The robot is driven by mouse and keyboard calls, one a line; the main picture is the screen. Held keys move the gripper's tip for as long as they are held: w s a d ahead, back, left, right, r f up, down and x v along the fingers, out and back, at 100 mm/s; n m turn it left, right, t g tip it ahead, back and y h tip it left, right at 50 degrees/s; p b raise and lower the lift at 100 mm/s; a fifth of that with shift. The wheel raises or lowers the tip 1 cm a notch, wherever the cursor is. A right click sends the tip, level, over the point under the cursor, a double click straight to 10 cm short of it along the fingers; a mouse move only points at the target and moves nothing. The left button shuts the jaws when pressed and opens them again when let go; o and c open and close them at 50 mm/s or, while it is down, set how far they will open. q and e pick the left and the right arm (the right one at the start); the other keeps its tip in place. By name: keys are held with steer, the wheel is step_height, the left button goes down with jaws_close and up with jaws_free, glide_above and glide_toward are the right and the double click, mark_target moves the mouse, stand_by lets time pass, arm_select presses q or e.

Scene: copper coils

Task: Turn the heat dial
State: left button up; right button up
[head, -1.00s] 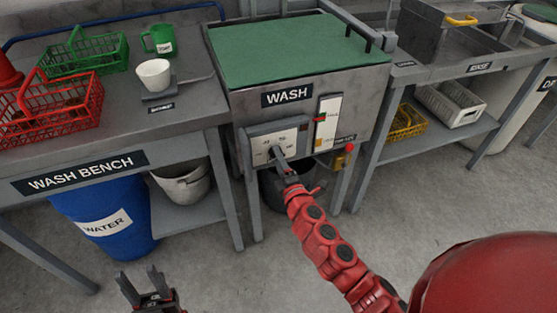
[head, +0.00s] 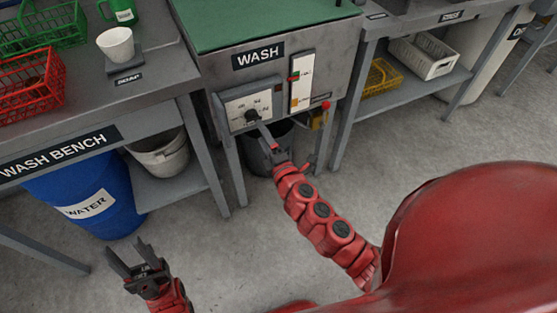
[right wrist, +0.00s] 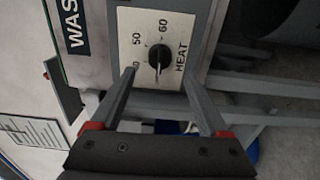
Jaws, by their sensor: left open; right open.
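The heat dial is a black knob (head: 251,116) on a pale panel (head: 238,107) on the front of the wash tank. In the right wrist view the knob (right wrist: 159,57) shows beside the word HEAT and the marks 50 and 60. My right gripper (right wrist: 160,80) is open, with its fingers on either side of the knob's line and apart from it. In the head view my right gripper (head: 266,140) is just below and in front of the knob. My left gripper (head: 127,258) is open and empty, low at the left above the floor.
The wash bench (head: 85,110) on the left holds red (head: 28,92) and green (head: 50,30) baskets and a white cup (head: 116,44). A blue water barrel (head: 85,200) and grey buckets stand below.

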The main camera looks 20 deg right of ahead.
steer(key=s, duration=1.1)
steer(key=shift+s+d, duration=0.2)
steer(key=shift+s, duration=0.1)
